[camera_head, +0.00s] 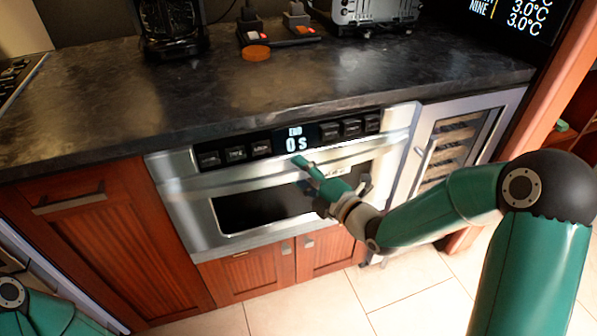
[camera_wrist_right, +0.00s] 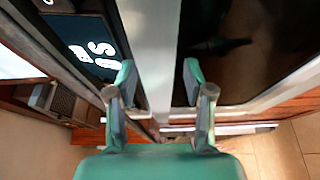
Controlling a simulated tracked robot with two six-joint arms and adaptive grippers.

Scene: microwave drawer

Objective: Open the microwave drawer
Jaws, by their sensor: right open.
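The microwave drawer (camera_head: 215,185) is built in under the dark counter, with a steel front and a dark window. It looks shut. Its control panel display (camera_head: 297,142) reads "End 0 s". My right gripper (camera_head: 303,165) is in front of the drawer's upper front, just below the display. In the right wrist view my right gripper (camera_wrist_right: 158,82) is open, with a steel strip of the drawer front (camera_wrist_right: 152,45) showing between its fingers. I cannot tell whether the fingers touch it. Part of my left arm shows at the lower left; its gripper is out of view.
A glass-door cooler (camera_head: 455,145) with a vertical handle stands right of the drawer. A wooden cabinet (camera_head: 95,225) is on the left. The dark counter (camera_head: 110,105) holds a coffee maker (camera_head: 170,25) and a toaster (camera_head: 375,12). Tiled floor (camera_head: 300,318) lies below.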

